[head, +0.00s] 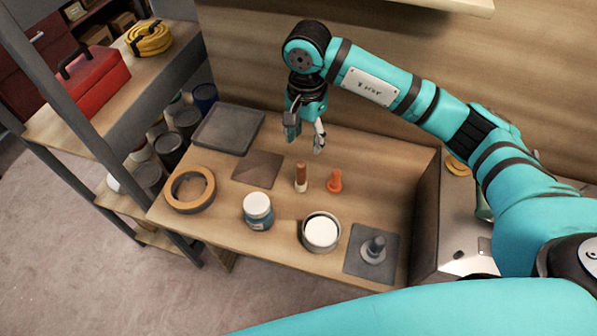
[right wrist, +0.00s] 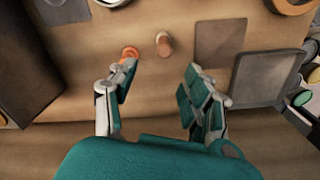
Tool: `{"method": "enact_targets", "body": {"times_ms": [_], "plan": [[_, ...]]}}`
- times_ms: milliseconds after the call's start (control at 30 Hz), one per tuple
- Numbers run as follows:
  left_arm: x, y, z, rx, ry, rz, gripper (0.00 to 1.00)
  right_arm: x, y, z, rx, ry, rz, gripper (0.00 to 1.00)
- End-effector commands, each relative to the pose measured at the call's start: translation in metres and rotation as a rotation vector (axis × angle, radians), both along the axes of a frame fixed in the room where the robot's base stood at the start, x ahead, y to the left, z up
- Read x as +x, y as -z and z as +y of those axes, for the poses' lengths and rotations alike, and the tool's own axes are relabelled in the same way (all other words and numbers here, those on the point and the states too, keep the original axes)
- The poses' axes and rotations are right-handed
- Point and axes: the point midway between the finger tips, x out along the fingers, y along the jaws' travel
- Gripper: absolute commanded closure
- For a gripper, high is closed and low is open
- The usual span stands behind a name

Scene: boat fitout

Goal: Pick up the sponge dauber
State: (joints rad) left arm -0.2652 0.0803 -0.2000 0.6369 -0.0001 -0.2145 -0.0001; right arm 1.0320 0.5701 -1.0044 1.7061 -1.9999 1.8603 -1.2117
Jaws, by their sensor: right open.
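A small upright piece with a brown top and pale lower end (head: 301,178), which looks like the sponge dauber, stands on the wooden bench. In the right wrist view the dauber (right wrist: 164,44) lies ahead of the gap between the fingers. A short orange piece (head: 335,181) stands just right of it; in the wrist view this orange piece (right wrist: 130,52) is close to the left fingertip. My right gripper (head: 305,136) is open and empty above the back of the bench, apart from the dauber. Its spread fingers also show in the wrist view (right wrist: 160,75). My left gripper is not in view.
Around the dauber are a flat brown square (head: 258,169), a grey tray (head: 228,130), a tape roll (head: 190,190), a blue jar (head: 258,212), a round white-topped tin (head: 320,232) and a grey plate with a post (head: 372,252). A wooden wall stands behind.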

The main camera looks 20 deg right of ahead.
Motion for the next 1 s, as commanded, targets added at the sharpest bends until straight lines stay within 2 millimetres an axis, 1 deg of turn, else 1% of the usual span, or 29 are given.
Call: {"method": "enact_targets", "body": {"times_ms": [33,100,200,300,367,433,600,700,833,900,1000], "plan": [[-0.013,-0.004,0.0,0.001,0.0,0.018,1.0,-0.001,0.011,0.0,0.001,0.002,0.006,0.5],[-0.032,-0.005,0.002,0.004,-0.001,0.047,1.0,-0.002,0.027,0.001,0.001,0.001,0.006,0.5],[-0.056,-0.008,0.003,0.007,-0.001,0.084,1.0,-0.002,0.049,0.001,0.001,0.001,0.007,0.5],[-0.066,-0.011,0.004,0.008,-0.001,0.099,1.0,-0.001,0.069,0.001,0.003,0.002,0.005,0.5],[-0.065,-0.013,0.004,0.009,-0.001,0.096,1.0,-0.001,0.079,0.001,0.002,0.001,0.004,0.5],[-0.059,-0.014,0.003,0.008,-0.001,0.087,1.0,0.0,0.087,0.002,0.004,0.001,0.004,0.5],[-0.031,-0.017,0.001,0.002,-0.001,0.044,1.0,0.0,0.097,0.002,0.003,0.0,0.001,0.5],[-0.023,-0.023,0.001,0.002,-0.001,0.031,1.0,0.001,0.107,0.005,0.003,0.001,0.004,0.5],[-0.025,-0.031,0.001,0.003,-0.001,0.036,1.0,0.004,0.127,0.009,0.003,0.002,0.006,0.5],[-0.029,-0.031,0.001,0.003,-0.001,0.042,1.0,0.004,0.137,0.008,0.004,0.001,0.004,0.5],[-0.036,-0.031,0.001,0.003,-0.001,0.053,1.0,0.005,0.145,0.008,0.003,0.002,0.001,0.5]]}}
